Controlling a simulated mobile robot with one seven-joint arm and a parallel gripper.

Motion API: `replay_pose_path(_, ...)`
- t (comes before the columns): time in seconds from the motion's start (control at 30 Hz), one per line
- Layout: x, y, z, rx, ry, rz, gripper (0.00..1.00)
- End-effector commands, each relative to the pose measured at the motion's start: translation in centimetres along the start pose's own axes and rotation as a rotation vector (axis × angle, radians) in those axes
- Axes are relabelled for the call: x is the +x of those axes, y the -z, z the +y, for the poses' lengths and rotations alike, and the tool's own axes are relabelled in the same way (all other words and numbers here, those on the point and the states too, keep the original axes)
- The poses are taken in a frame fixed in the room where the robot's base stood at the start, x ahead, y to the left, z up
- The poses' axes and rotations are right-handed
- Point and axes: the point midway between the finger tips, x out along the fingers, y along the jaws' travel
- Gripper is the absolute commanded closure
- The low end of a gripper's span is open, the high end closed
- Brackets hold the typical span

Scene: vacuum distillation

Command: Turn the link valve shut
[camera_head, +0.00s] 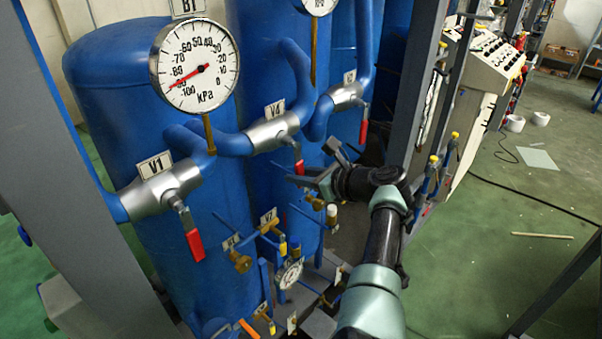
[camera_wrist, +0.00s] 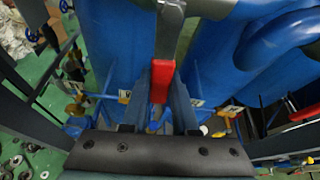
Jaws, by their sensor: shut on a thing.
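The silver valve labelled V4 (camera_head: 272,133) sits on the blue pipe between two blue tanks. Its lever, with a red grip (camera_head: 299,167), hangs down and slightly to the right. My gripper (camera_head: 312,172) is at the lower end of this lever. In the wrist view, the red grip (camera_wrist: 162,79) lies between the fingers of my gripper (camera_wrist: 159,100), which are shut on it. The grip's lower end is partly hidden by the fingers. No label in view reads "link".
Valve V1 (camera_head: 158,195) with a red lever is at the left, and another red-lever valve (camera_head: 347,96) is at upper right. A round gauge (camera_head: 194,66) stands over the pipe. Small brass valves and thin pipes lie below my gripper. A grey post (camera_head: 411,100) stands to the right.

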Motion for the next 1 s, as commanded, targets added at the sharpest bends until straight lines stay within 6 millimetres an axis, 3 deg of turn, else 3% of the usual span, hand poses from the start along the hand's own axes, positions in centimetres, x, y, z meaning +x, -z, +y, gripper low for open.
replay_pose_path(0.3,0.09,0.18,0.56,0.112,-0.049,0.002,1.00)
replay_pose_path(0.83,0.09,0.24,0.72,0.137,-0.060,0.003,1.00)
replay_pose_path(0.87,0.10,0.24,0.72,0.138,-0.060,0.003,0.71)
replay_pose_path(1.0,0.09,0.22,0.68,0.135,-0.059,0.003,0.46)
